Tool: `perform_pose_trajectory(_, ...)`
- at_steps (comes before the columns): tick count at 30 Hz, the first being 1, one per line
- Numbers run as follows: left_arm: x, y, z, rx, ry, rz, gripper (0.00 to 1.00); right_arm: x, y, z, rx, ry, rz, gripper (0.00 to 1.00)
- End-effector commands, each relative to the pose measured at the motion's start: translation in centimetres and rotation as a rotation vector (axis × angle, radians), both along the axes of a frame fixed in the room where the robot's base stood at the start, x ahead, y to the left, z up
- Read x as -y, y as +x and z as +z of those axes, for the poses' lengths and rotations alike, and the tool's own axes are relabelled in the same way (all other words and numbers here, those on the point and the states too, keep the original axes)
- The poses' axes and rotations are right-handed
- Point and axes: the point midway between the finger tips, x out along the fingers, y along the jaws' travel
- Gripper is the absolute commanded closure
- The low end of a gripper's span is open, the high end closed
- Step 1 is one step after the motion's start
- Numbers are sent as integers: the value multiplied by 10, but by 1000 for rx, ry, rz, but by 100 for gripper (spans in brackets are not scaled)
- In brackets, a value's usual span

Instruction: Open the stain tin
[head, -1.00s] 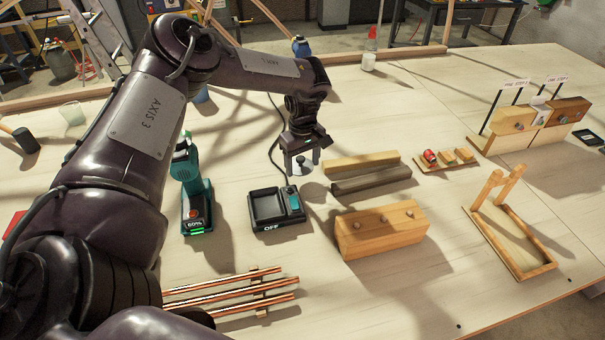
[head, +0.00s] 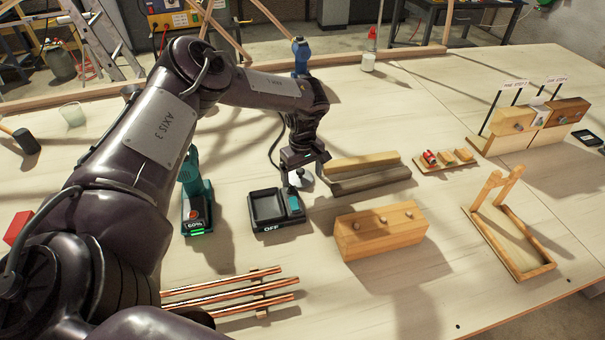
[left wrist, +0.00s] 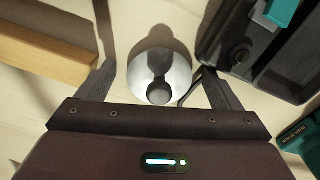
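The stain tin seems to be the small round silver thing with a dark knob on top (left wrist: 175,82), seen from above in the left wrist view. In the head view its pale rim (head: 306,181) shows, partly hidden by my left gripper. My left gripper (head: 298,182) is over it, pointing down. Its two fingers stand apart, one on each side of the silver top, with clear gaps to it in the left wrist view. The gripper is open and holds nothing. I cannot tell the exact height of the fingertips. My right gripper is not in view.
A black dock marked OFF (head: 268,209) stands close beside the gripper, with a green tool (head: 194,195) left of it. Wooden bars (head: 365,172) lie close on the right. A wooden block with pegs (head: 380,231) and copper rods (head: 225,292) are nearer me.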

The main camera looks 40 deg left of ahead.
Motion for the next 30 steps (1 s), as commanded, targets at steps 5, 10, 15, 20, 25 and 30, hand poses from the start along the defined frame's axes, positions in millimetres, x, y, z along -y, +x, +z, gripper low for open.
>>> perform_pose_trajectory(5, 0, 0, 1, 0, 0, 0, 13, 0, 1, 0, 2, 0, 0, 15)
perform_pose_trajectory(10, 0, 1, 15, 3, -1, -1, 13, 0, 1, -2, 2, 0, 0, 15)
perform_pose_trajectory(15, 0, 2, 49, 6, 0, -1, 13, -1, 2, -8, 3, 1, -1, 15)
perform_pose_trajectory(20, 1, 1, 84, 4, 0, -1, 13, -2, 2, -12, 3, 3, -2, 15)
perform_pose_trajectory(25, 0, 0, 116, 0, 0, -1, 13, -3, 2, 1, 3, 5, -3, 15)
perform_pose_trajectory(30, 0, 0, 123, -1, 0, 0, 13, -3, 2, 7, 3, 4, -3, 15)
